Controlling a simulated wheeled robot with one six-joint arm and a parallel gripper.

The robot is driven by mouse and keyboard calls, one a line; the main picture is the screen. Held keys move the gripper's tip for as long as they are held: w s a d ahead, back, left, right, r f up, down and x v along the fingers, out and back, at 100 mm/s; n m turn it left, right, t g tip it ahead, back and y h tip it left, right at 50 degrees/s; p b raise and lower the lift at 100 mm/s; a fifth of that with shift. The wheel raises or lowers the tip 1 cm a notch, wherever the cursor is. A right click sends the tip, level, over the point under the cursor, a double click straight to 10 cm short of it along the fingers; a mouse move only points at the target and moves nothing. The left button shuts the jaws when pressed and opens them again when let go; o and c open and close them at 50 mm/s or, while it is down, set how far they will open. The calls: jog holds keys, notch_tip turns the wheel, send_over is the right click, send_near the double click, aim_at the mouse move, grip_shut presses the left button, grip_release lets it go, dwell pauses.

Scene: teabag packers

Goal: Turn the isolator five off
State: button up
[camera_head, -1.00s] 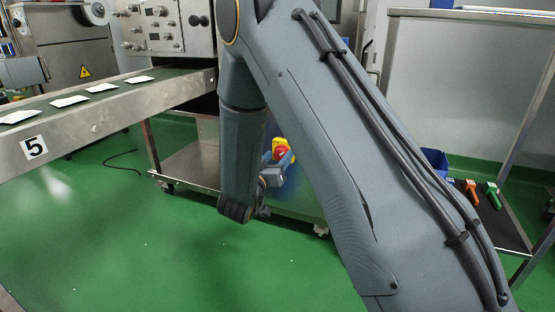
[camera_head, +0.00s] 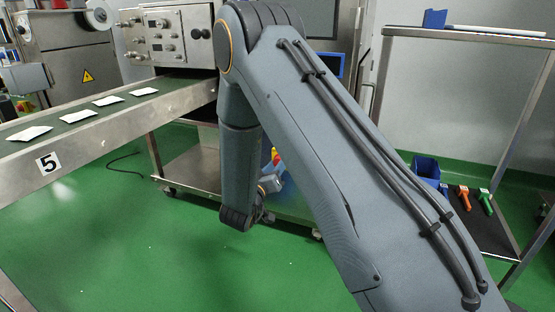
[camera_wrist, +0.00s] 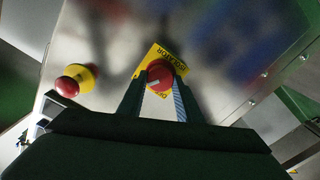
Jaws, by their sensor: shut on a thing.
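The isolator (camera_wrist: 160,75) shows in the wrist view as a red round knob on a yellow plate lettered "ISOLATOR", fixed to a metal panel. My gripper (camera_wrist: 158,98) is shut on the red knob, one finger on each side of it. A white mark shows on the knob near its lower left. In the head view only a sliver of the yellow and red isolator (camera_head: 275,155) shows, mostly hidden behind my arm. The white plate with the number 5 (camera_head: 49,163) is on the conveyor's side at the left.
A red emergency button on a yellow base (camera_wrist: 76,80) sits left of the isolator. The conveyor (camera_head: 110,122) carries several white teabags. A shelf at the right (camera_head: 490,230) holds orange and green tools. Green floor is clear in front.

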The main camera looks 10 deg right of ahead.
jog(key=shift+a+f+n+p, duration=0.1)
jog(key=shift+n+p, duration=3.25)
jog(key=shift+n, duration=0.5)
jog(key=shift+f+n+p, duration=0.1)
jog(key=shift+n+p, duration=3.25)
jog(key=shift+n, duration=0.5)
jog(key=o, duration=1)
jog(key=shift+o, duration=0.2)
jog(key=p+v, duration=0.2)
jog(key=v, duration=0.5)
jog(key=shift+s+a, duration=0.25)
jog(key=shift+s, duration=0.05)
